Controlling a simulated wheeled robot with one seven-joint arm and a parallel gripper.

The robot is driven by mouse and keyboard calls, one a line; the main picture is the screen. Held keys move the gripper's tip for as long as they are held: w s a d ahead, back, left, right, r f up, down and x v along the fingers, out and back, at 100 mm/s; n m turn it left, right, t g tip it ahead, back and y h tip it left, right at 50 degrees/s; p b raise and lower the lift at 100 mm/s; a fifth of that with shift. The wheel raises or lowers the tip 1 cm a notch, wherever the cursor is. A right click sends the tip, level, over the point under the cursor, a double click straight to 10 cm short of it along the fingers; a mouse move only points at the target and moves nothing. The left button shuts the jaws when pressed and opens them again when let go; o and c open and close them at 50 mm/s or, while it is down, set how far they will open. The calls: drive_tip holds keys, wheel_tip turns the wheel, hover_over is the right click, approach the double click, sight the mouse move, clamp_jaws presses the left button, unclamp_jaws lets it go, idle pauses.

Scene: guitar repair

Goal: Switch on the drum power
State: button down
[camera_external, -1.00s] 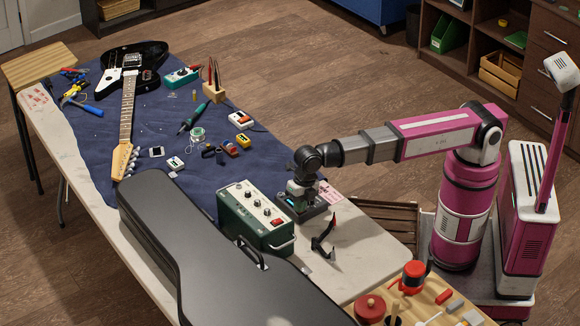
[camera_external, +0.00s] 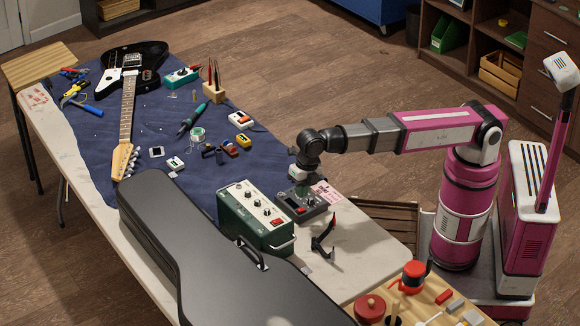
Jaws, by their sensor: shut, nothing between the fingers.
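A small dark grey box with controls on top, which looks like the drum machine (camera_external: 313,212), sits on the bare right part of the table, beside a green amplifier-like box. A red patch, perhaps its switch, shows on its near left top. My gripper (camera_external: 302,188) points down over the back part of the grey box, shut and empty. Whether its tips touch the box I cannot tell. The gripper and wrist hide part of the box's top. Whether its power is on is too small to tell.
The green box (camera_external: 239,218) with knobs and a red switch stands close on the left. A black guitar case (camera_external: 200,250) fills the near table edge. A guitar (camera_external: 126,115) and small tools lie on the blue cloth (camera_external: 190,190).

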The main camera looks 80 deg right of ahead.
sight(299, 210)
wheel_tip(299, 210, up, 8)
idle(0.4)
drive_tip(key=shift+s+d+r, duration=0.1)
drive_tip(key=shift+s+d, duration=0.45)
drive_tip(key=shift+s, duration=0.05)
drive_tip(key=f, duration=0.4)
drive_tip(key=w+a+f, duration=0.1)
drive_tip(key=f, duration=0.8)
drive_tip(key=shift+w+a+f, duration=0.25)
drive_tip(key=shift+a+f, duration=0.05)
drive_tip(key=shift+f, duration=0.05)
drive_tip(key=shift+f, duration=0.1)
